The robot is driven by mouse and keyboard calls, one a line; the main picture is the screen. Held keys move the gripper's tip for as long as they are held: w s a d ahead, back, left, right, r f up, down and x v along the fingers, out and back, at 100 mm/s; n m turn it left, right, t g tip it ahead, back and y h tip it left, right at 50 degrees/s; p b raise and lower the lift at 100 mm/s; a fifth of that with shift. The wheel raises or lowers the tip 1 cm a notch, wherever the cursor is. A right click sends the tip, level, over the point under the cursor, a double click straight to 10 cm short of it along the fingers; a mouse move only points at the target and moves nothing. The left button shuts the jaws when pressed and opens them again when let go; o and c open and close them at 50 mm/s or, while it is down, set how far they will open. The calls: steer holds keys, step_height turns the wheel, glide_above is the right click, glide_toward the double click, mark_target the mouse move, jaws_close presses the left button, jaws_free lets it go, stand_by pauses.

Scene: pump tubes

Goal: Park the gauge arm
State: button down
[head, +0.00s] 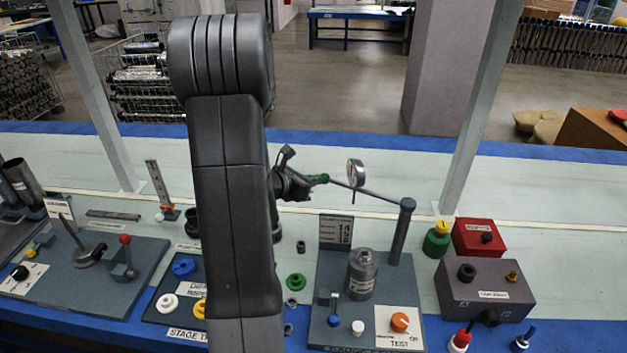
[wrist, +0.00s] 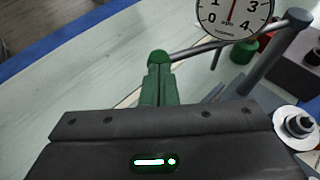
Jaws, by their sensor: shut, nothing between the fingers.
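The gauge arm (head: 385,195) is a thin grey rod on top of a grey post (head: 402,235). It reaches left and back from the post. A round white dial gauge (head: 356,173) hangs on it; the dial also shows at the top of the wrist view (wrist: 235,14). A green knob (wrist: 158,57) marks the rod's free end. My gripper (head: 311,180) is at that end. In the wrist view its narrow green fingers (wrist: 158,76) are together, with the knob just at their tips. Whether they touch is unclear.
A grey cylinder (head: 362,275) stands on the test base (head: 325,270), in front of the post. A labelled plate (head: 336,229) stands behind it. Right are a grey box (head: 485,290), a red box (head: 478,238) and a green bottle (head: 436,240). The bench behind the gauge is clear.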

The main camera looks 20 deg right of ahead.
steer(key=shift+d, duration=0.1)
steer(key=w+d+b, duration=0.2)
steer(key=shift+w+d+r, duration=0.15)
steer(key=shift+w, duration=0.2)
stand_by(0.4)
steer(key=shift+r, duration=0.1)
steer(key=w+p+v, duration=0.1)
steer(key=v, duration=1.3)
steer(key=shift+w+a, duration=0.15)
steer(key=shift+a, duration=0.2)
steer(key=shift+f, duration=0.2)
